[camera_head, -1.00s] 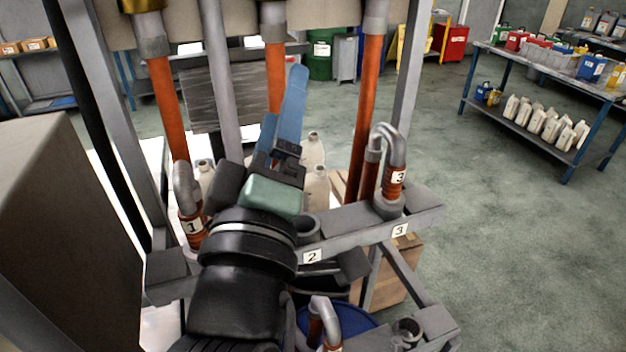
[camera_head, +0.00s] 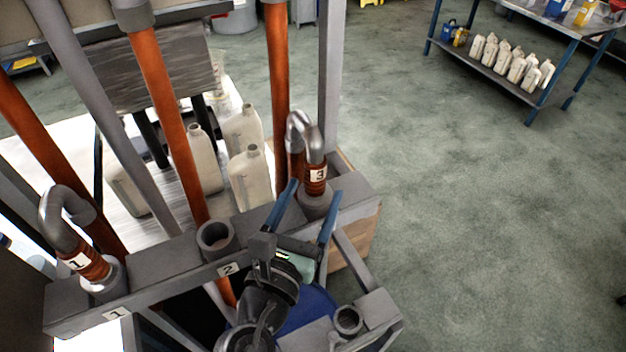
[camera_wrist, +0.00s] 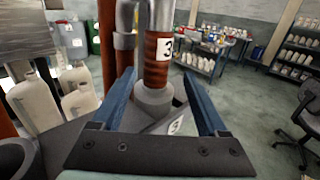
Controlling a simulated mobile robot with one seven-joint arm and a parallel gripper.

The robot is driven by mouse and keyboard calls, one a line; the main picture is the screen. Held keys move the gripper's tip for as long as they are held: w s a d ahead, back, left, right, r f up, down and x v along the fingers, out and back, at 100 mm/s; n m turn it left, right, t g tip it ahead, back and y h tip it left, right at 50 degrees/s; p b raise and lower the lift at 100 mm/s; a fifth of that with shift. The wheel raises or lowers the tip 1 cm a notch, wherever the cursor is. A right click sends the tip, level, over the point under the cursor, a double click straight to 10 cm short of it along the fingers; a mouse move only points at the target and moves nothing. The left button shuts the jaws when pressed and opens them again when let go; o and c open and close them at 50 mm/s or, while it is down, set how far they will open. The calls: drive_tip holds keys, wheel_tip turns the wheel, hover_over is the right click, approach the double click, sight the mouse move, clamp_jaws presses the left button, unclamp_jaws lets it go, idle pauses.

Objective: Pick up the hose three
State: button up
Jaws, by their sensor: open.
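Hose three (camera_head: 316,172) stands upright in its grey holder at the right of the rack. It has a copper-coloured ribbed sleeve with a "3" label and a bent grey metal top. It also shows in the wrist view (camera_wrist: 157,62), between and beyond my fingers. My gripper (camera_head: 312,205) is open, with its two blue fingers pointing at the hose from the near side. In the wrist view my gripper (camera_wrist: 163,95) has a finger on either side of the hose's lower part and holder. I cannot tell whether the fingers touch anything.
The grey rack (camera_head: 160,270) carries hose one (camera_head: 85,250) at the left and an empty holder (camera_head: 215,238) marked 2. White jugs (camera_head: 250,178) stand behind it. A blue drum (camera_head: 310,305) sits below. Open floor lies to the right, with a shelf table (camera_head: 500,75) farther off.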

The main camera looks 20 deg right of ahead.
drive_tip(key=p+x, duration=0.1)
drive_tip(key=x, duration=0.6)
drive_tip(key=shift+w+a+f, duration=0.1)
drive_tip(key=shift+a, duration=0.1)
drive_tip(key=shift+c, duration=0.4)
clamp_jaws()
